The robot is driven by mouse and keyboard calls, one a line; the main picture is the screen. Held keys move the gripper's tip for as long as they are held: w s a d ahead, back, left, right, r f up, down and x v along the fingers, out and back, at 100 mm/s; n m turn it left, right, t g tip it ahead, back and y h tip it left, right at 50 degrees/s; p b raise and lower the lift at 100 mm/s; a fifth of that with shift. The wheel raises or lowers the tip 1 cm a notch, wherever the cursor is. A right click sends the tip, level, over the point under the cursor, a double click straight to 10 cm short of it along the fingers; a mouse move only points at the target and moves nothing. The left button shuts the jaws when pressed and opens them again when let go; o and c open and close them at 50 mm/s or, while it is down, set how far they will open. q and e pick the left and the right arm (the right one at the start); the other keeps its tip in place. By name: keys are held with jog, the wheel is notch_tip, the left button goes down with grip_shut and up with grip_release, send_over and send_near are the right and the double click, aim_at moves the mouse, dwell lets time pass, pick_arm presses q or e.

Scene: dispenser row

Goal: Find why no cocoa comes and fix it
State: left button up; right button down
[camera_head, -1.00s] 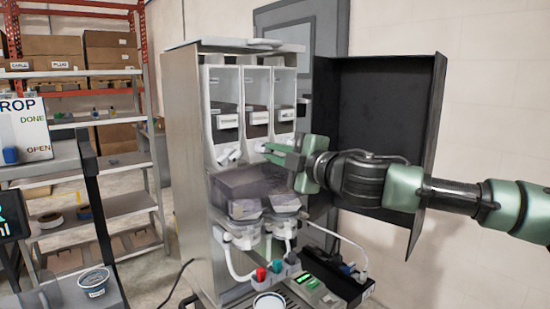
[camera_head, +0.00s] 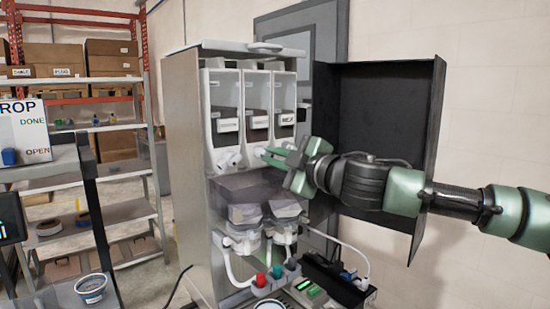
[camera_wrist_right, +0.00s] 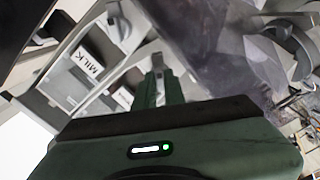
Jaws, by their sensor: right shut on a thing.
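The dispenser (camera_head: 185,150) stands open, with three pale canisters in a row: left (camera_head: 222,145), middle (camera_head: 256,140) and right (camera_head: 284,130). Each has a front label. The right one reads MILK, also legible in the right wrist view (camera_wrist_right: 88,62); the other two are too small to read. My right gripper (camera_head: 265,153) reaches in from the right, below the MILK label. It is shut on a small pale part at the spouts, seemingly the middle canister's spout (camera_head: 257,152); the fingers partly hide it. My left gripper is out of view.
The dark open door (camera_head: 375,130) stands behind my right arm. Below the canisters are a see-through cover (camera_head: 240,188), white cups with hoses and coloured knobs (camera_head: 277,272). Shelves with boxes (camera_head: 110,65) stand at left; a small tub (camera_head: 91,288) sits at lower left.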

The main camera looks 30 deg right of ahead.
aim_at(272, 155)
jog(key=c, duration=1.5)
grip_release()
jog(key=s, duration=0.2)
jog(key=shift+s+d+r, duration=0.1)
jog(key=shift+s+r, duration=0.05)
jog(key=shift+s, duration=0.2)
jog(key=shift+s+d+b, duration=0.15)
jog(key=shift+s+b, duration=0.15)
jog(key=shift+b, duration=0.05)
jog(key=shift+s+d+b, duration=0.1)
jog(key=shift+s+b, duration=0.35)
jog(key=shift+b, duration=0.05)
jog(key=shift+s+f+b, duration=0.2)
jog(key=shift+s+b, duration=1.6)
jog(key=shift+b, duration=0.8)
